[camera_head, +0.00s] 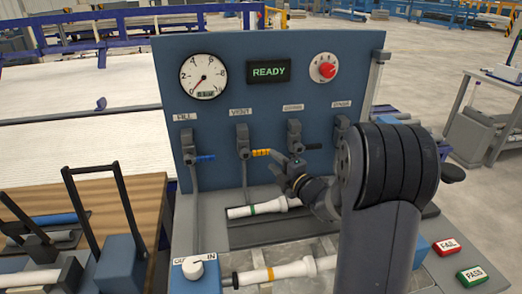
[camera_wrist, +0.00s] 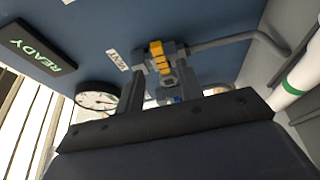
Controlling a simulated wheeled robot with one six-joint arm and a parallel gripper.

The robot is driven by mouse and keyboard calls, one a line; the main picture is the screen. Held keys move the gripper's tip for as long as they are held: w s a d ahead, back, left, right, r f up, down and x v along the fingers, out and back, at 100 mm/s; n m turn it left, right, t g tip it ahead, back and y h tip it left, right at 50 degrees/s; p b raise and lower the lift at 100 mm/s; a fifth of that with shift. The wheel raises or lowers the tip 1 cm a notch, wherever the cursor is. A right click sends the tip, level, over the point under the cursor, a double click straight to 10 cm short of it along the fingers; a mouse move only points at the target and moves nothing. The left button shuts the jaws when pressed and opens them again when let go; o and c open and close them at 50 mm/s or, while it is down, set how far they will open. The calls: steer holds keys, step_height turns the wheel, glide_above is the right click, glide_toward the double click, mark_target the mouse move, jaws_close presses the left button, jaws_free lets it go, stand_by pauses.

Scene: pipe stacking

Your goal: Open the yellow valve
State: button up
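The yellow valve handle (camera_head: 260,152) sticks out to the right from its dark valve body (camera_head: 243,140) under the VENT label on the blue panel. In the wrist view the yellow handle (camera_wrist: 156,52) shows ahead, its end pointing towards the camera. My gripper (camera_head: 282,165) is close to the handle's free end, coming from the lower right. In the wrist view my gripper (camera_wrist: 163,84) has its fingers apart on both sides of the handle's line. I cannot tell whether they touch it. My arm hides part of the panel's right side.
A gauge (camera_head: 203,76), READY display (camera_head: 268,71) and red knob (camera_head: 323,67) are above. A white pipe (camera_head: 262,207) lies below.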

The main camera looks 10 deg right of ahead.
mark_target(264, 153)
steer(key=p+x, duration=0.1)
steer(key=x, duration=0.6)
jaws_close()
stand_by(0.5)
